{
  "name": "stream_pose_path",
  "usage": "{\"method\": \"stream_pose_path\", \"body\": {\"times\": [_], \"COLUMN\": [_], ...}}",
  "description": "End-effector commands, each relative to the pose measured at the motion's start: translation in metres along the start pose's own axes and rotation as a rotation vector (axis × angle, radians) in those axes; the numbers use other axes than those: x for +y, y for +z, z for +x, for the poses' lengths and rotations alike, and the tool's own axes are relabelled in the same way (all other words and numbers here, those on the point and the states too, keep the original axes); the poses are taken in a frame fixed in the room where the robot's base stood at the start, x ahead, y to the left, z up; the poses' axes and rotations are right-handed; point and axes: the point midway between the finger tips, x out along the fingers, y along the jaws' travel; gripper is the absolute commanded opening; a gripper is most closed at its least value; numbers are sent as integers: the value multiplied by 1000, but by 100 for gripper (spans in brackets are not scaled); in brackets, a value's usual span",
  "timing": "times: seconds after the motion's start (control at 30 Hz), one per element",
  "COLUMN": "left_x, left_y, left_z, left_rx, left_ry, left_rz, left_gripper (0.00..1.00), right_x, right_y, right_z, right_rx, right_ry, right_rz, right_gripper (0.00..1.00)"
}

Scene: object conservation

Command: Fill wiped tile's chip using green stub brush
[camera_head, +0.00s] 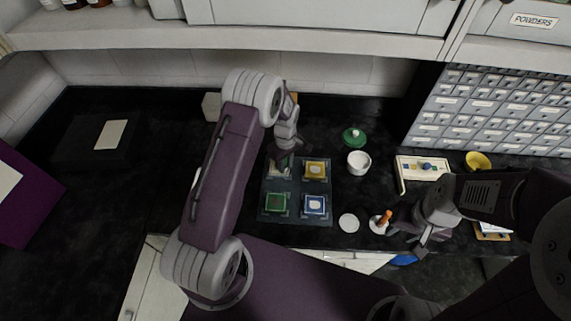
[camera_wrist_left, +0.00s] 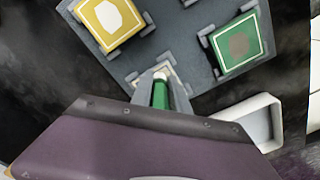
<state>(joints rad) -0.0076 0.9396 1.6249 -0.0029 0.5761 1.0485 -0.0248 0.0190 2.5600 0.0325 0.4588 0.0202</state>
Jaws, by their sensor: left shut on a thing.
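A grey tray (camera_head: 296,190) holds several framed tiles: a yellow tile (camera_head: 316,170) with a pale patch, a green tile (camera_head: 276,203) and a blue tile (camera_head: 315,205). The back-left tile (camera_head: 276,171) is mostly hidden by my left gripper (camera_head: 283,160). In the left wrist view, the left gripper is shut on the green stub brush (camera_wrist_left: 160,96), whose tip is over or at that pale tile (camera_wrist_left: 153,76). Contact cannot be told. The yellow tile (camera_wrist_left: 112,16) and green tile (camera_wrist_left: 238,43) lie beyond it. My right gripper (camera_head: 410,243) is open and empty at the front right.
A white pot (camera_head: 358,162), green lid (camera_head: 354,137) and white disc (camera_head: 348,222) stand right of the tray. An orange-handled tool (camera_head: 384,217) stands in a white holder near my right gripper. A yellow bowl (camera_head: 478,160) is farther right. The left counter is mostly clear.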

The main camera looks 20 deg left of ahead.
Motion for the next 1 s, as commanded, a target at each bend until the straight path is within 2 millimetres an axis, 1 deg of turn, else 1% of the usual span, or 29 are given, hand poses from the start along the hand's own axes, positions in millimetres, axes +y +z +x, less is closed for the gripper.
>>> {"method": "stream_pose_path", "body": {"times": [0.63,1.0], "left_x": [-26,-28], "left_y": [-26,-28], "left_z": [1,2], "left_rx": [-1,-1], "left_ry": [-2,-2], "left_rz": [-1,0], "left_gripper": [0,0], "right_x": [0,0], "right_y": [0,0], "right_z": [-2,-2], "right_rx": [0,0], "right_ry": [0,0], "right_rz": [0,0], "right_gripper": [36,36]}}
